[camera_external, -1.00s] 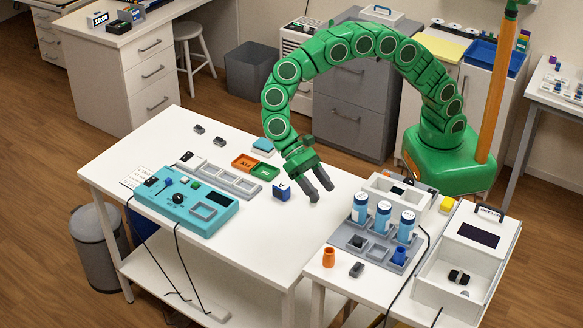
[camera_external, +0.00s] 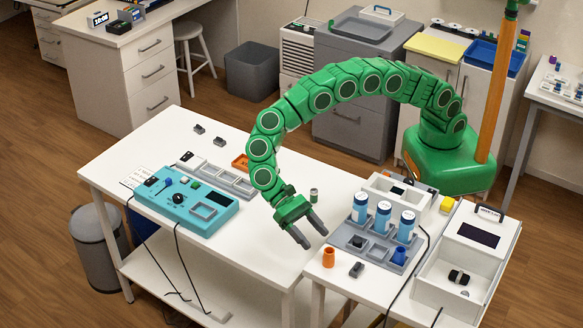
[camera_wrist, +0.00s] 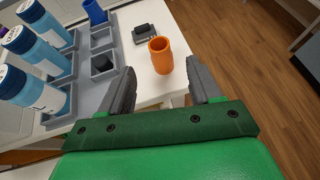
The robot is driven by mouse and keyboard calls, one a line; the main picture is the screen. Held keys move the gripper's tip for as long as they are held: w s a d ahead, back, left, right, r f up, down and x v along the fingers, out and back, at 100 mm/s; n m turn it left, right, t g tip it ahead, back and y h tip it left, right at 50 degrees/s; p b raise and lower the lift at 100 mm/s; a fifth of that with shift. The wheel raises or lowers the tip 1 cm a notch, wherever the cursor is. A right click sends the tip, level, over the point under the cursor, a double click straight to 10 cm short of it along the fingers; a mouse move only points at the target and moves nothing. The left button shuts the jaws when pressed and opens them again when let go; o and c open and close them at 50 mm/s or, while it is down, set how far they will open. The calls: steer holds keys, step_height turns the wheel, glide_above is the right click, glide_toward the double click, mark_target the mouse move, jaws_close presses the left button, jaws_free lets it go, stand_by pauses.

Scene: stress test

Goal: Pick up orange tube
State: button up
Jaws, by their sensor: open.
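The orange tube (camera_external: 328,257) stands upright near the front left corner of the right-hand white table (camera_external: 333,280). In the wrist view the orange tube (camera_wrist: 161,55) shows its open top and lies ahead of the gap between my fingers. My gripper (camera_external: 314,241) is open and empty, up and to the left of the tube in the external view. In the wrist view the two grey fingers of my gripper (camera_wrist: 162,88) are apart, with nothing between them.
A small dark grey block (camera_external: 356,269) sits beside the tube. A grey rack (camera_external: 365,262) holds several blue-and-white bottles (camera_external: 383,216) and a blue tube (camera_external: 399,256). The table edge is close to the orange tube. A white box (camera_external: 432,272) stands at right.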

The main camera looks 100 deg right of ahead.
mark_target(325, 250)
steer(key=shift+x, duration=2.95)
steer(key=shift+r, duration=0.15)
steer(key=c, duration=1.1)
steer(key=shift+r, duration=0.1)
